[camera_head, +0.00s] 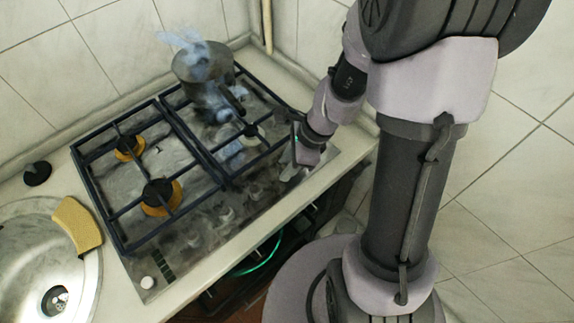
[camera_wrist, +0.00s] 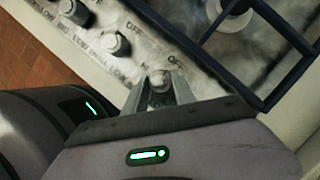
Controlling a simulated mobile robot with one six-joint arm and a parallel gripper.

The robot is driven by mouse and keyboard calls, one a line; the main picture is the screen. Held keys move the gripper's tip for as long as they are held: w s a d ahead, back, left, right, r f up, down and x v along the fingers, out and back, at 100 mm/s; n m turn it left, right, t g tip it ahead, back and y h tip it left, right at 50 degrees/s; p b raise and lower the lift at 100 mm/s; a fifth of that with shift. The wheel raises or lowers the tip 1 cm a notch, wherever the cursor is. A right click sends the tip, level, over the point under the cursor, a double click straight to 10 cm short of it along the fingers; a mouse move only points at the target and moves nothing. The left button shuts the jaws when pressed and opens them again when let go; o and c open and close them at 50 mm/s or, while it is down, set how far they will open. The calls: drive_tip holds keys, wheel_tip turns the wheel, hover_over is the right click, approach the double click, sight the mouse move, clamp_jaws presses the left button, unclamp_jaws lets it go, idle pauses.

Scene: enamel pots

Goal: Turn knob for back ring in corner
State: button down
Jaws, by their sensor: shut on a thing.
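My gripper (camera_wrist: 160,92) is shut on a grey stove knob (camera_wrist: 160,78), the knob nearest the right end of the hob's front panel. In the head view my gripper (camera_head: 290,165) reaches down to that panel and mostly hides the knob. Two other knobs, a middle one (camera_wrist: 115,43) and a farther one (camera_wrist: 73,10), stand free with OFF and LOW marks around them. The back ring in the corner lies under a dark pot (camera_head: 203,64) and is hidden by it. Bluish wisps (camera_head: 205,98) show around the pot and in front of it.
Black grates (camera_head: 180,133) cover the hob. Two orange-ringed burners, back (camera_head: 130,148) and front (camera_head: 160,197), sit on the left. A tiled wall rises behind and right. The counter's front edge is close below my gripper.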

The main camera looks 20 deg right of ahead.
drive_tip(key=shift+m, duration=0.5)
drive_tip(key=shift+t, duration=0.3)
drive_tip(key=c, duration=1)
unclamp_jaws()
drive_tip(key=shift+c, duration=0.2)
drive_tip(key=p+v, duration=0.8)
drive_tip(key=v, duration=0.9)
drive_tip(key=shift+r, duration=0.25)
drive_tip(key=shift+a, duration=0.15)
